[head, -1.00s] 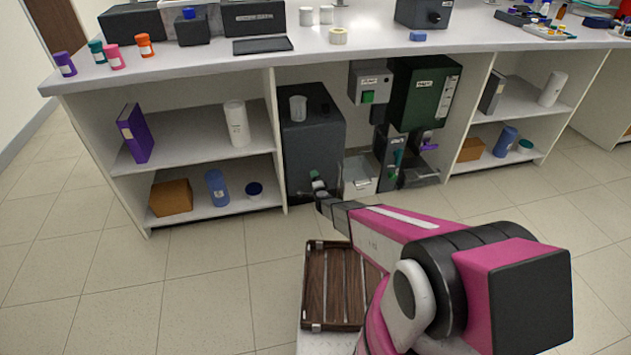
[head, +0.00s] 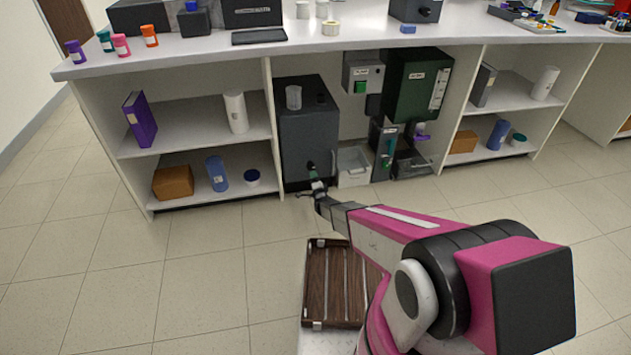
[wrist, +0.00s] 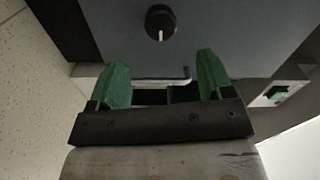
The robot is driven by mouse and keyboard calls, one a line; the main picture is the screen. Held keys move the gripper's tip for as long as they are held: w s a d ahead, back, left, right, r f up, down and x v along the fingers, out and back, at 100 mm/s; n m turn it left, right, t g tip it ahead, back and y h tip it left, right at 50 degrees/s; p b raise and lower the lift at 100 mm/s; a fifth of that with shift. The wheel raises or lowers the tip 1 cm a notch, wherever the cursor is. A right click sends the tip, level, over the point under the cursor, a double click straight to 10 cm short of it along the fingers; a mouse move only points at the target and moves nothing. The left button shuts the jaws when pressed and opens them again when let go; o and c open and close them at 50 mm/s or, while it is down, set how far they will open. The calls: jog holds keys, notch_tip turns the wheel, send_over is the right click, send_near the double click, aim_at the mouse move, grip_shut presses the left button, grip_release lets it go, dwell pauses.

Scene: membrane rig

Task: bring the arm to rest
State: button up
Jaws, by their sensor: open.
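My gripper (head: 318,192) is in front of the lower part of a dark grey cabinet (head: 308,125) under the bench. In the wrist view my gripper (wrist: 163,78) has its two green fingers apart, with no held object visible between them. A round black knob (wrist: 161,22) with a white mark is on the grey face beyond the fingertips. A thin bent metal rod (wrist: 160,82) shows behind the fingers; I cannot tell what it belongs to. My arm reaches forward, low above the floor.
A white bin (head: 354,167) stands right of the cabinet, below a small grey box with a green button (head: 362,88). A dark green unit (head: 415,85) hangs further right. Shelves (head: 205,122) flank the rig. The tiled floor (head: 180,270) at left is clear.

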dwell(0.4)
jog(key=s+d+r+n+g+h, duration=0.2)
jog(key=s+d+r+n+g, duration=0.15)
jog(key=d+r, duration=0.3)
jog(key=s+d+r+n+g+h, duration=0.1)
jog(key=s+d+r+n+g, duration=0.25)
jog(key=d+r, duration=0.35)
jog(key=s+d+r+n+g, duration=0.2)
jog(key=s+r, duration=0.3)
jog(key=s, duration=0.3)
jog(key=s+d+r+n+g+h, duration=0.1)
jog(key=s+d+r+g, duration=0.3)
jog(key=s, duration=0.5)
jog(key=s+d+r+n+g, duration=0.3)
jog(key=s+d+r+g, duration=0.1)
jog(key=s+r, duration=0.4)
jog(key=shift+s+d+h, duration=0.15)
jog(key=shift+d+h, duration=0.15)
jog(key=shift+d, duration=0.3)
